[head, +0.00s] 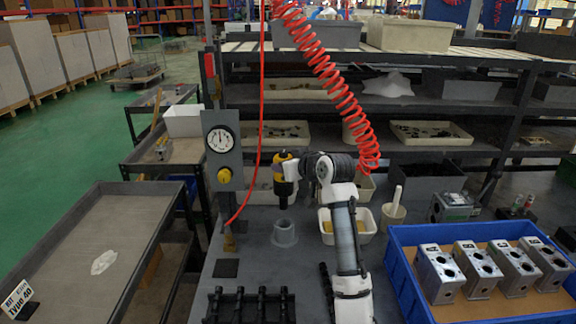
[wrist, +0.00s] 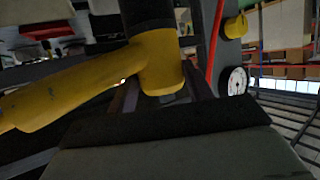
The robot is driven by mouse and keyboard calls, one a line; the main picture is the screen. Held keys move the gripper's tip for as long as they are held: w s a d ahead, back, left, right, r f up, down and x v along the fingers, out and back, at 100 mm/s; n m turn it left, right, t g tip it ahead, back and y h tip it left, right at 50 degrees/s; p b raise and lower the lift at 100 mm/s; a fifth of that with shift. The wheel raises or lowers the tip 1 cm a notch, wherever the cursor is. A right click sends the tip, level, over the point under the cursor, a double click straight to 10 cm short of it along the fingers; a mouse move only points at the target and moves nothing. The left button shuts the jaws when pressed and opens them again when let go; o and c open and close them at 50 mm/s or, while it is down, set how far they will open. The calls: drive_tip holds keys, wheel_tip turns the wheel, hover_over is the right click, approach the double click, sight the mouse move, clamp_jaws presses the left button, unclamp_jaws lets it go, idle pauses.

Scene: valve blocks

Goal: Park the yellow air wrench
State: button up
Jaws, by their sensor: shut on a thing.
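The yellow air wrench (head: 283,156) is held in my gripper (head: 291,170), nose down and roughly upright. Its black lower end hangs above a grey round holder (head: 285,233) on the bench, with a visible gap between them. In the wrist view the wrench's yellow body (wrist: 155,62) fills the upper middle, and its yellow handle reaches to the left. The holder cannot be made out in the wrist view.
A gauge panel (head: 222,150) with a yellow knob stands left of the wrench. A red coiled hose (head: 330,75) and a thin red hose (head: 261,110) hang nearby. A black rack (head: 250,305) stands in front. A blue crate (head: 400,270) with several valve blocks is at right.

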drive_tip(key=shift+r, duration=0.25)
drive_tip(key=b, duration=0.3)
hover_over(288, 194)
drive_tip(key=shift+w+f, duration=0.2)
drive_tip(key=shift+f, duration=2.25)
drive_tip(key=shift+f+b, duration=0.75)
drive_tip(key=shift+f, duration=1.2)
drive_tip(key=shift+s+f+b, duration=0.25)
drive_tip(key=shift+f+b, duration=0.1)
drive_tip(key=shift+f, duration=0.1)
